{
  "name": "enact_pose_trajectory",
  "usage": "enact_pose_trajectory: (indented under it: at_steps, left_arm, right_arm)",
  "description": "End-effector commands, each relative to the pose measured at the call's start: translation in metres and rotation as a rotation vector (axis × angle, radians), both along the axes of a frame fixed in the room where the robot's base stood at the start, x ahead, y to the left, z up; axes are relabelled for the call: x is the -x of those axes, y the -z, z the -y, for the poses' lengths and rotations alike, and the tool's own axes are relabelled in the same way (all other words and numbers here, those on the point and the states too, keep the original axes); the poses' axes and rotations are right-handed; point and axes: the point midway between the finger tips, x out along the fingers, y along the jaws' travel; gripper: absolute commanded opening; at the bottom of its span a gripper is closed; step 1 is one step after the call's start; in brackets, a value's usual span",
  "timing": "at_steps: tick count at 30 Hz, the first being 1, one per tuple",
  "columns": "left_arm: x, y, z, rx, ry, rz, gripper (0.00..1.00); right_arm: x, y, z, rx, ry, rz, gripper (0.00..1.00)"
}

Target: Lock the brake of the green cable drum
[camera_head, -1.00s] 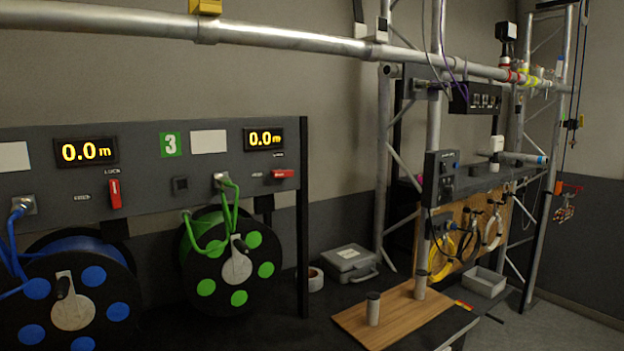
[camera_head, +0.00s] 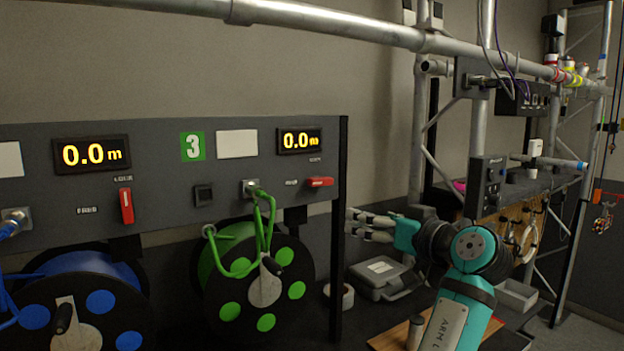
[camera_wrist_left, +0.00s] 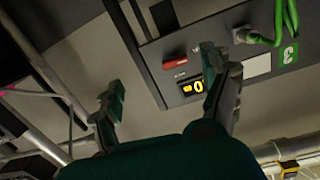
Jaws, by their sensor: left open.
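The green cable drum (camera_head: 258,285) hangs under a grey panel, with green cable looping up to a socket. Its red brake lever (camera_head: 320,182) lies horizontal on the panel, below the right-hand 0.0 m display; the small labels beside it are blurred. The lever also shows in the left wrist view (camera_wrist_left: 175,63). My left gripper (camera_head: 352,224) is right of the panel's edge, below and right of the lever, its fingers pointing left. In the left wrist view its fingers (camera_wrist_left: 158,75) are spread apart, empty, with the lever seen between them, untouched. My right gripper is not visible.
A blue drum (camera_head: 85,300) with a vertical red lever (camera_head: 126,205) is at left. A metal tube (camera_head: 330,22) crosses above the panel. A grey case (camera_head: 382,278) and tape roll (camera_head: 340,296) lie below my arm. The panel's right post (camera_head: 338,260) stands beside my gripper.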

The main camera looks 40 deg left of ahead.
Motion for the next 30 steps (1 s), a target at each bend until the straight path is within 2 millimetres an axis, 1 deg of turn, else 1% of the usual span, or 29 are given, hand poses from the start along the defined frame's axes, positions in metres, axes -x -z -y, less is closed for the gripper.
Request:
enact_pose_trajectory:
  at_steps: [1,3,6,8,11,16,24,30]
  left_arm:
    - [0.003,-0.022,0.005,-0.015,-0.018,0.036,0.81]
    - [0.007,-0.039,0.007,-0.031,-0.035,0.062,0.81]
    - [0.007,-0.048,0.004,-0.039,-0.045,0.076,0.81]
    - [0.005,-0.048,-0.002,-0.04,-0.047,0.077,0.81]
    - [-0.001,-0.049,-0.017,-0.038,-0.049,0.076,0.81]
    - [-0.014,-0.049,-0.051,-0.04,-0.049,0.073,0.81]
    - [-0.037,-0.049,-0.106,-0.039,-0.048,0.073,0.81]
    - [-0.05,-0.048,-0.137,-0.039,-0.046,0.073,0.81]
  right_arm:
    - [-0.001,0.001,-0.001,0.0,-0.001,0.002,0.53]
    - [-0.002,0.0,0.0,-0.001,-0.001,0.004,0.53]
    - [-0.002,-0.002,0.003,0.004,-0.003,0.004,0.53]
    - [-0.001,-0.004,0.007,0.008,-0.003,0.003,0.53]
    - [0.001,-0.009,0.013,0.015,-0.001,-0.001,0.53]
    - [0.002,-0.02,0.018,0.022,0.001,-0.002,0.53]
    - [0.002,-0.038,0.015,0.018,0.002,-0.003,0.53]
    - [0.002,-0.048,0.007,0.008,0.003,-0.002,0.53]
